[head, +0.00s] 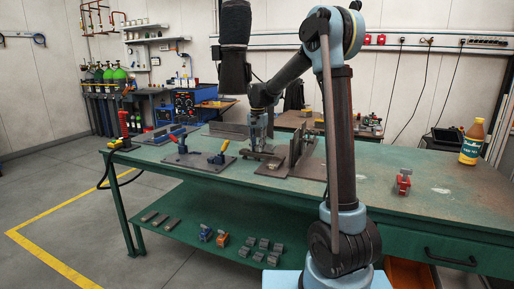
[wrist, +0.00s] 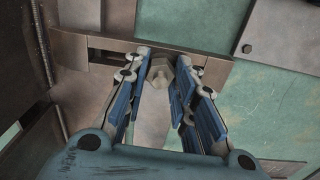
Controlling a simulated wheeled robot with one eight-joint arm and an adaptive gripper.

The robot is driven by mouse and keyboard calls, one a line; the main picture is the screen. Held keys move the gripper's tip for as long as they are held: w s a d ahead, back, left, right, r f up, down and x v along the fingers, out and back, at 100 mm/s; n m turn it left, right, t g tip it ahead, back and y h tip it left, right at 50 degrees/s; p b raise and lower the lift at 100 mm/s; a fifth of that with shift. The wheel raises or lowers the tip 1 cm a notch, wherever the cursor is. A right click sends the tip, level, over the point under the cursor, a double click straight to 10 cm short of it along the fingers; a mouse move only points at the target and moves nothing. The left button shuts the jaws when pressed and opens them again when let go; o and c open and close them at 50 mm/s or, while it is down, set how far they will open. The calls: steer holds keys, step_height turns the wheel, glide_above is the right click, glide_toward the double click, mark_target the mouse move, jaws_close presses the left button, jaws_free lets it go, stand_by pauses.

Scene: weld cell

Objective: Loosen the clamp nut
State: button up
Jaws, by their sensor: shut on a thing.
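The clamp nut (wrist: 159,72) is a pale grey hex nut on a brown slotted clamp bar (wrist: 70,46) in the wrist view. My gripper (wrist: 168,66) is at the nut, with one fingertip on each side of it, shut on it. Part of the nut and the bar's middle are hidden by the fingers. In the head view my gripper (head: 257,148) reaches down to the clamp bar on a fixture plate (head: 272,168) on the green table. The nut itself is too small to make out there.
Upright steel plates (head: 297,146) stand just right of my gripper on the green table (head: 420,190).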

steer(key=n, duration=0.7)
steer(key=shift+w, duration=0.1)
steer(key=n, duration=0.8)
steer(key=shift+n, duration=0.3)
steer(key=n, duration=0.3)
steer(key=shift+d+n, duration=0.1)
steer(key=shift+n, duration=0.2)
jaws_close()
steer(key=n, duration=0.3)
steer(key=shift+n, duration=0.3)
steer(key=n, duration=0.3)
jaws_free()
steer(key=shift+w+n, duration=0.1)
steer(key=shift+n, duration=1.8)
